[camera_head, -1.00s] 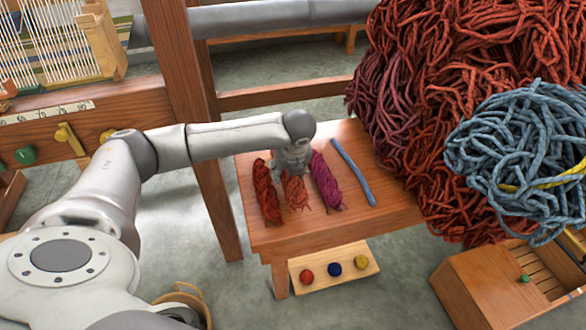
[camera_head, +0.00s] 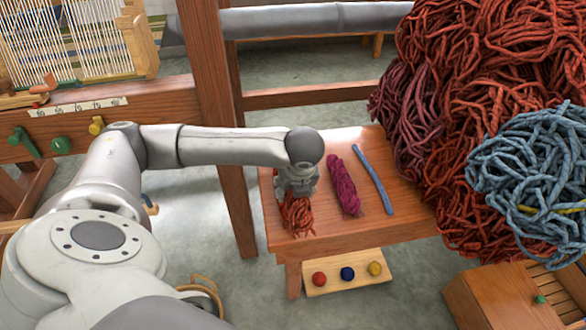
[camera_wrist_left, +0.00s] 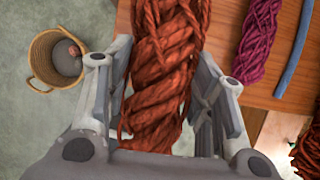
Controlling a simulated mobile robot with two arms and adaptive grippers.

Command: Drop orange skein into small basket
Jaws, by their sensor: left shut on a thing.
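The orange skein (camera_head: 297,217) is a rust-orange twisted bundle with loose ends, at the left part of the small wooden table. My left gripper (camera_head: 297,188) is over its upper part and shut on it; in the left wrist view the skein (camera_wrist_left: 163,75) runs between the two fingers. I cannot tell how far it is off the table. The small basket (camera_wrist_left: 33,65) is woven, round and tan, on the floor left of the gripper in the wrist view, with a small reddish thing inside. In the head view my arm hides most of the basket (camera_head: 207,285).
A wooden loom post (camera_head: 225,150) rises left of the table.

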